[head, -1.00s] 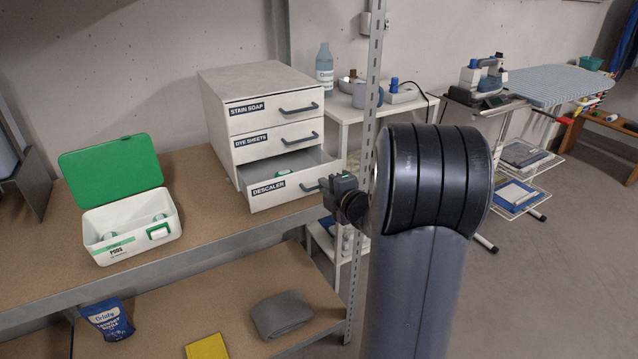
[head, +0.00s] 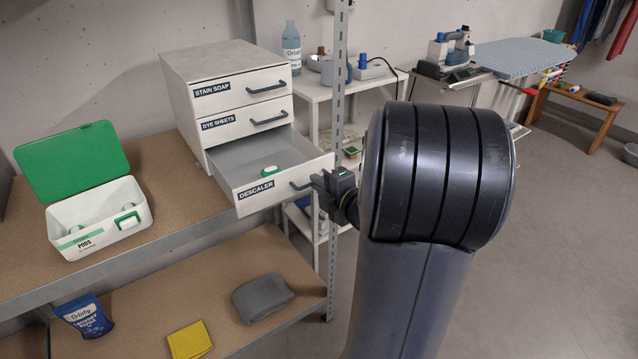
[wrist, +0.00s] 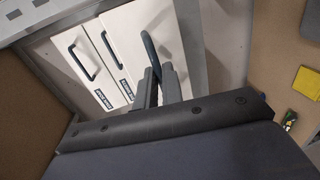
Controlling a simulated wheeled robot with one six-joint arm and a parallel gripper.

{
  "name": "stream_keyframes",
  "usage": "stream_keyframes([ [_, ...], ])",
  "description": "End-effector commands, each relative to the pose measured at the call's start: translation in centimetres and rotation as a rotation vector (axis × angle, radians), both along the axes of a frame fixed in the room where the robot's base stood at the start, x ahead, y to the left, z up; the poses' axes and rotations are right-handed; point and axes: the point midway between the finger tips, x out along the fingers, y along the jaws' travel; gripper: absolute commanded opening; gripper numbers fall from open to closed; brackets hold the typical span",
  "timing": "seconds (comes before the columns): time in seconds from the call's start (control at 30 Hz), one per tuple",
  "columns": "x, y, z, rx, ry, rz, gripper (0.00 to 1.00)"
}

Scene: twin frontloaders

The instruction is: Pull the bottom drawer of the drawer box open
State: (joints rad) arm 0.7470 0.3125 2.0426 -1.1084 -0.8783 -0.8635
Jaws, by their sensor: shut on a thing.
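The white drawer box (head: 176,75) stands on the shelf, with drawers labelled stain soap, dye sheets and descaler from top to bottom. The bottom drawer (head: 225,190), labelled descaler, is pulled well out, and a green and white item (head: 274,170) lies inside it. My gripper (head: 318,183) is at the right end of that drawer's front, shut on its dark handle (head: 301,186). In the wrist view the fingers of my gripper (wrist: 160,82) close around the curved handle (wrist: 150,48). My arm hides part of the area right of the drawer.
An open white box with a green lid (head: 100,218) stands left on the shelf (head: 165,215). A metal shelf post (head: 336,110) rises close behind my gripper. The lower shelf holds a blue pouch (head: 84,316), a yellow cloth (head: 190,340) and a grey cloth (head: 262,297).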

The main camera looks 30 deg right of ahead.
Motion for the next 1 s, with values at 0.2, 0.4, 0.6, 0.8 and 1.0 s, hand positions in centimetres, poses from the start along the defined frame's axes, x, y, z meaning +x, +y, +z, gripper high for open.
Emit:
stream_keyframes([
  [0.2,0.0,0.0,-0.1,0.0,0.001,0.0,0.24],
  [0.4,0.0,0.0,0.0,0.0,0.001,0.0,0.29],
  [0.6,-0.6,-0.1,0.2,0.0,-0.001,-0.002,0.29],
  [0.8,-3.6,-0.3,1.0,0.0,0.0,-0.007,0.29],
  [1.0,-7.2,-0.4,1.7,-0.001,-0.001,-0.006,0.29],
])
